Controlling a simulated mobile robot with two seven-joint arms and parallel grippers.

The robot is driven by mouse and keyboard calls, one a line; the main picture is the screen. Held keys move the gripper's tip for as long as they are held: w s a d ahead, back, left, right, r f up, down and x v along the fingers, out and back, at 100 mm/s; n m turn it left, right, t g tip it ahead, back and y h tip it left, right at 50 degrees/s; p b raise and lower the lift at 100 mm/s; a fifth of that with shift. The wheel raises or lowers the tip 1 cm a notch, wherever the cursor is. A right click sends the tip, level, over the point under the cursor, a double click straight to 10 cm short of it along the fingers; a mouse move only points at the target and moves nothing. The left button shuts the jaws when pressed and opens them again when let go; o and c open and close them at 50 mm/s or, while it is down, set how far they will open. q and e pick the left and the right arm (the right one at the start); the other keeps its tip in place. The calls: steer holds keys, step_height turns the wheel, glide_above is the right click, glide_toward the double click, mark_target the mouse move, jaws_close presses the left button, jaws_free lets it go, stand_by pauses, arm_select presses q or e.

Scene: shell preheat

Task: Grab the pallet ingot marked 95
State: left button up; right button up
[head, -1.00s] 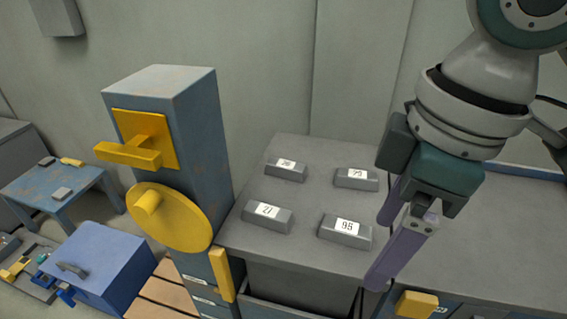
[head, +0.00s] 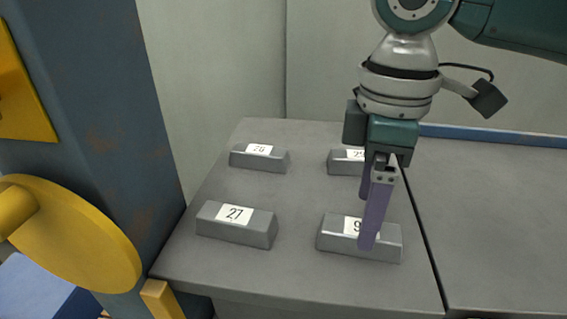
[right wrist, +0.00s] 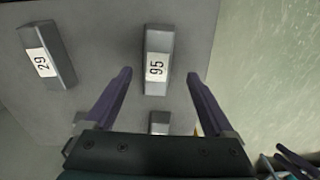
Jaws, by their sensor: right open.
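The grey ingot (head: 334,240) with the 95 label lies on the grey worktop at the front right of the group; a finger covers part of its label in the head view. My right gripper (head: 367,222) is open and points down over it. In the right wrist view the ingot (right wrist: 158,42) shows its full 95 label, centred ahead of the gap between the open fingers (right wrist: 160,75), with clear space on both sides. I cannot tell how far down beside it the fingertips reach.
Ingot 27 (head: 236,226) lies to the left and another ingot (head: 258,158) at the back left. Ingot 29 (right wrist: 46,55) is behind 95, partly hidden in the head view. A blue column with a yellow disc (head: 80,235) stands left. The worktop (head: 490,230) is clear on the right.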

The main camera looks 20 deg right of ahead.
mark_target(337, 233)
step_height(337, 233, down, 4)
steer(key=shift+w+d+b, duration=0.1)
steer(key=shift+d+b, duration=0.05)
steer(key=shift+b, duration=0.45)
jaws_close()
stand_by(0.5)
